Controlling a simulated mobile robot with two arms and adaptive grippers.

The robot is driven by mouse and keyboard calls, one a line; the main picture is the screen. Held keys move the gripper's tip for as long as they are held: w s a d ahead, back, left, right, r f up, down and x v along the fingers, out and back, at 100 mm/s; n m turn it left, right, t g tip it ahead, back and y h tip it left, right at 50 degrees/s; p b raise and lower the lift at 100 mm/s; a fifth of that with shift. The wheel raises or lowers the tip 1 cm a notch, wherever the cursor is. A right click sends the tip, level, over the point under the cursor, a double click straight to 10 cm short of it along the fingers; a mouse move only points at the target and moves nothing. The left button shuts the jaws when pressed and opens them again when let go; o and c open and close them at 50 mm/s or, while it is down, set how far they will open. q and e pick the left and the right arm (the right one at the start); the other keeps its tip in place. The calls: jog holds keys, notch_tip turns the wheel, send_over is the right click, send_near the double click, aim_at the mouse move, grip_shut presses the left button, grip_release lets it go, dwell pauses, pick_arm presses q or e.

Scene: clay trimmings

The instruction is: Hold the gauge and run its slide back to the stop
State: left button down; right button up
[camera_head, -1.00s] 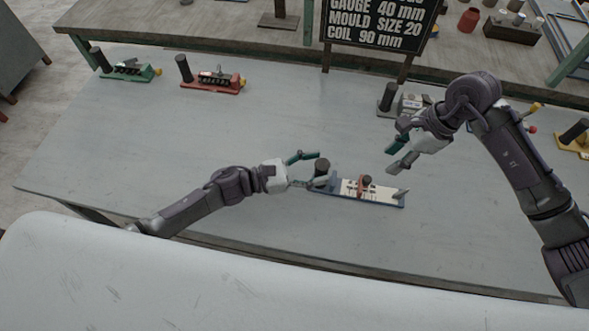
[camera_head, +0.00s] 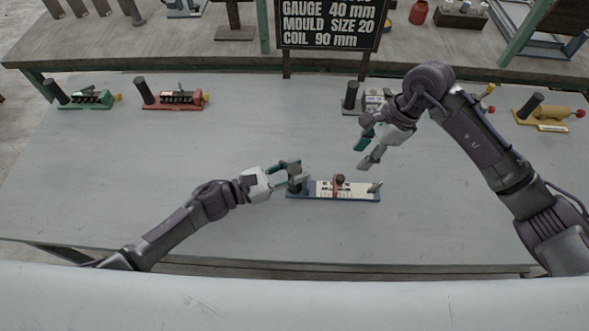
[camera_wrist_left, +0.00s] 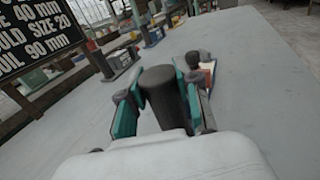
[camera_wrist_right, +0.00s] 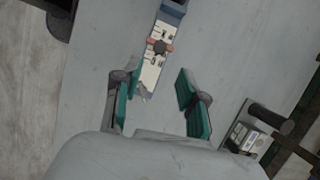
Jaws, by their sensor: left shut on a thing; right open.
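The gauge (camera_head: 334,196) lies on the grey table, a blue base with a pale marked scale plate. A red-brown slide with a dark knob (camera_head: 340,180) sits near the middle of the scale. A grey angled stop (camera_head: 375,187) stands at the right end. My left gripper (camera_head: 294,176) is shut on the gauge's dark upright post at its left end; the post (camera_wrist_left: 168,97) shows between the fingers in the left wrist view. My right gripper (camera_head: 366,152) is open and empty above and behind the gauge's right end. In the right wrist view, the slide (camera_wrist_right: 158,46) lies ahead of the open fingers.
A green device (camera_head: 88,98) and a red device (camera_head: 173,98) stand at the back left. A grey device (camera_head: 372,101) stands behind my right gripper, and a yellow one (camera_head: 552,112) at the far right. A dark sign (camera_head: 330,25) stands behind. The table around the gauge is mostly clear.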

aim_at(342, 177)
jog(key=shift+o, duration=0.7)
jog(key=a+f, duration=0.1)
jog(key=f, duration=0.2)
jog(key=a+f+n, duration=0.1)
jog(key=f, duration=0.2)
jog(key=a+f+n, duration=0.1)
jog(key=f, duration=0.2)
jog(key=shift+s+a+g, duration=0.2)
jog(key=shift+g, duration=0.1)
grip_shut()
